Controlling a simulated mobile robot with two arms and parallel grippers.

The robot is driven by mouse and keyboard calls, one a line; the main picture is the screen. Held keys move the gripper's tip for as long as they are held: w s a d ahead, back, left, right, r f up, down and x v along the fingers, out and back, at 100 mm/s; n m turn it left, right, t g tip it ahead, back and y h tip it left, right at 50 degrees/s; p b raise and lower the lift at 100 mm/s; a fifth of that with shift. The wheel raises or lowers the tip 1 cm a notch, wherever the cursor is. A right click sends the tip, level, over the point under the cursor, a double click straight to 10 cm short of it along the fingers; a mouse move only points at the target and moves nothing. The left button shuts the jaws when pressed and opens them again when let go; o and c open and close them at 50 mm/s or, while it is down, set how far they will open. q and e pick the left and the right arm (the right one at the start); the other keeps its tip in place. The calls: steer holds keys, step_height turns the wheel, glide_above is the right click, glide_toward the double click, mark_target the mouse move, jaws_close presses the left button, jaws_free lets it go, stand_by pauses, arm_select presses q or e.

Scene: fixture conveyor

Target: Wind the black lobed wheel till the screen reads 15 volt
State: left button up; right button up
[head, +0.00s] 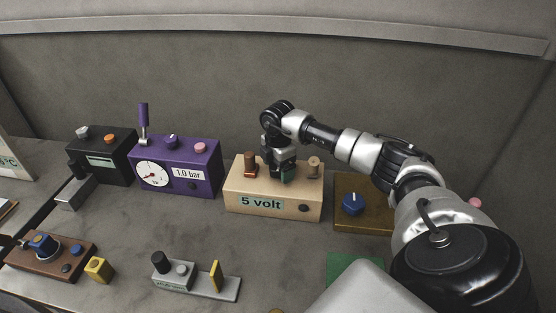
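The beige box (235,199) stands at mid-table, and its screen (261,203) reads 5 volt. A small dark round knob (303,208) is on its front face, right of the screen; its lobes are too small to make out. My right gripper (281,174) points down onto the top of this box, between a brown knob (250,164) and a tan post (314,166). A dark green part (289,175) shows at the fingers. The gripper hides what is under it, and I cannot tell whether it is shut on anything. My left gripper is not in view.
A purple box (207,180) reading 1.0 bar stands left of the beige box. A brown box with a blue knob (353,203) is close on its right. A grey unit (226,287) with a yellow plate lies in front. Bare table (170,231) lies between.

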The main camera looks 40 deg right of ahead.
step_height(320, 180, up, 11)
steer(key=b, duration=0.2)
stand_by(0.4)
steer(key=shift+f, duration=0.1)
stand_by(0.3)
